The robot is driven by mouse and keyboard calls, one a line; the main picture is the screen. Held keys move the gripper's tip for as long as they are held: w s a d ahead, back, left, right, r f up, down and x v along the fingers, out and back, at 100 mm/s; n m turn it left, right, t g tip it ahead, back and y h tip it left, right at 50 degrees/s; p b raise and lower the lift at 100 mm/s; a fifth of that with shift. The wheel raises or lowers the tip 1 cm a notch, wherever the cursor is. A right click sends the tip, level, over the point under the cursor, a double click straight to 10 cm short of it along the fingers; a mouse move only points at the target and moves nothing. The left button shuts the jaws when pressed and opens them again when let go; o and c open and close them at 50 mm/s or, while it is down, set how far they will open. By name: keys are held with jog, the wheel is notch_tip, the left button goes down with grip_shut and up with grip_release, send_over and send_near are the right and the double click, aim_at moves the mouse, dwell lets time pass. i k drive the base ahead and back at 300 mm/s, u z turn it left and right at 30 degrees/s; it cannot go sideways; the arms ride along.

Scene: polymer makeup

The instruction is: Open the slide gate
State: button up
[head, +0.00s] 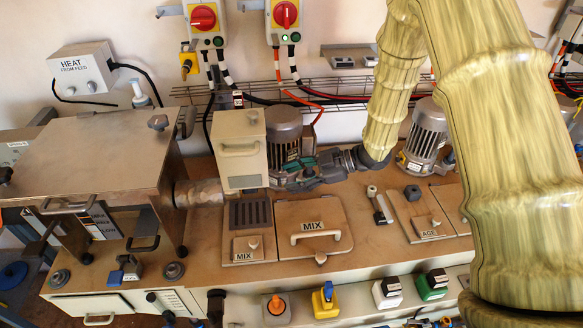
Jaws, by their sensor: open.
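No part is labelled as a slide gate, so I cannot tell for certain which one it is. Candidates are the upright beige box with a bar handle (239,150), above a dark slotted grate (250,214), and the small plate with a knob marked MIX (247,249) in front of the grate. A similar knobbed plate marked AGE (431,228) is further right. My gripper (283,179) reaches left, open, just right of the beige box and in front of a grey motor. Its fingertips overlap the motor's base in view, so contact is unclear.
A larger MIX lid with a handle (312,237) lies below my gripper. A large metal housing (90,150) stands at left. Wire racks and cables run behind. Switches (276,306) line the front edge. My arm covers the right side.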

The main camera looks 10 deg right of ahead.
aim_at(148, 224)
jog(key=k, duration=1)
